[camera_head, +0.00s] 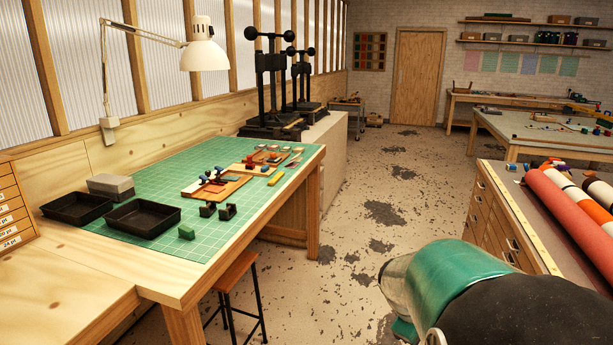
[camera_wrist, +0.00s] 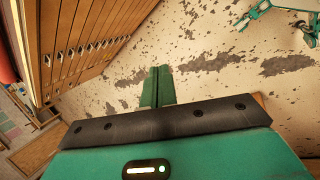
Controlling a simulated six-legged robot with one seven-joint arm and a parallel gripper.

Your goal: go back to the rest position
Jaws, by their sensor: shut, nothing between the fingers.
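My gripper (camera_wrist: 157,88) shows in the wrist view as two green fingers closed together, with nothing between them. It hangs over bare floor beside the wooden drawer cabinet (camera_wrist: 85,35). In the head view my green and black arm reaches across the lower right, in front of the cabinet (camera_head: 505,225); I cannot make out the fingertips there. Several foil rolls lie on the cabinet top, among them a long red-orange roll (camera_head: 575,225).
A workbench with a green cutting mat (camera_head: 235,165) stands at the left, with two black trays (camera_head: 143,217) and small tools. A wooden stool (camera_head: 238,272) stands at its front edge. Black presses (camera_head: 272,85) are behind. The speckled floor (camera_head: 345,180) between bench and cabinet is clear.

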